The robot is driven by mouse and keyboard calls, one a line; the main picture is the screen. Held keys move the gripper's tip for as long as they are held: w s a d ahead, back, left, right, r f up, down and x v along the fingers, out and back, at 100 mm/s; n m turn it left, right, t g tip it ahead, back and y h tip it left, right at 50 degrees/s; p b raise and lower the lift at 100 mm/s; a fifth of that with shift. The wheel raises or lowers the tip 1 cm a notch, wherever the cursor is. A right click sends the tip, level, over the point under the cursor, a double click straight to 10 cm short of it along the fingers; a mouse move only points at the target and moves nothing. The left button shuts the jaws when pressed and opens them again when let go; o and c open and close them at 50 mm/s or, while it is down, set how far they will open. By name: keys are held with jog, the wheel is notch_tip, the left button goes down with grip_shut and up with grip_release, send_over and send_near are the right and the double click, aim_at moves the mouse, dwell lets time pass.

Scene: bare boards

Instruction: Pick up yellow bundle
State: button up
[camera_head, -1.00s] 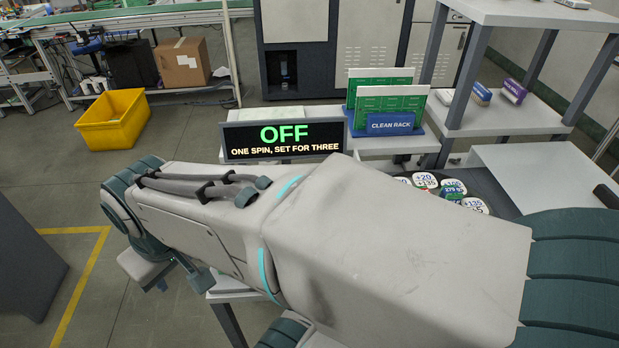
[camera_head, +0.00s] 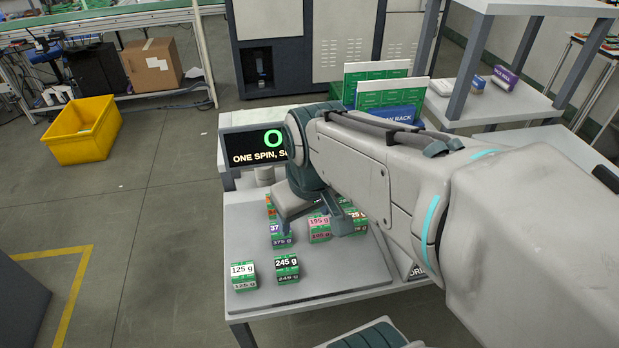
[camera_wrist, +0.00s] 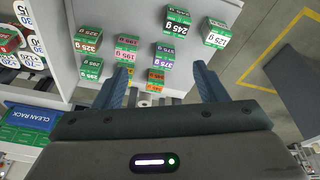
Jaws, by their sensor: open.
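Several green bundles with coloured weight labels stand on the grey table (camera_head: 250,215). They include 125 g in white (camera_head: 243,275), 245 g in black (camera_head: 287,268), 375 g in purple (camera_head: 282,236) and 195 g in pink (camera_head: 319,228). The wrist view also shows an orange-labelled bundle (camera_wrist: 155,76) and a brown-labelled one (camera_wrist: 88,40). No bundle is clearly yellow; a small yellow patch (camera_wrist: 131,70) shows beside the left fingertip. My gripper (camera_wrist: 160,70) is open and empty, its fingers on either side of the orange-labelled bundle in the picture; its height above is unclear.
A sign (camera_head: 246,143), partly hidden by my arm, stands at the table's back. The clean rack (camera_head: 404,112) with green-white boards is behind my arm. A shelf unit (camera_head: 500,108) rises at right. A yellow bin (camera_head: 83,130) sits on the floor at left.

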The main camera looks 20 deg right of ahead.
jog(key=w+d+f+n+g+b, duration=0.1)
jog(key=w+d+f+n+b, duration=0.3)
jog(key=w, duration=0.3)
jog(key=w+d+f+n+g+b, duration=0.1)
jog(key=w+d+n, duration=0.2)
jog(key=w+n, duration=0.3)
jog(key=w+d+f+n+g+b, duration=0.1)
jog(key=w+d+f+n+b, duration=0.25)
jog(key=w, duration=0.45)
jog(key=shift+n, duration=0.25)
jog(key=f, duration=0.8)
jog(key=shift+w+d, duration=0.2)
jog(key=shift+d, duration=0.05)
jog(key=f, duration=0.2)
jog(key=a+f, duration=0.1)
jog(key=f, duration=0.1)
jog(key=shift+w+f, duration=0.1)
jog(key=shift+d+f, duration=0.1)
jog(key=shift+f, duration=0.4)
jog(key=c, duration=1.2)
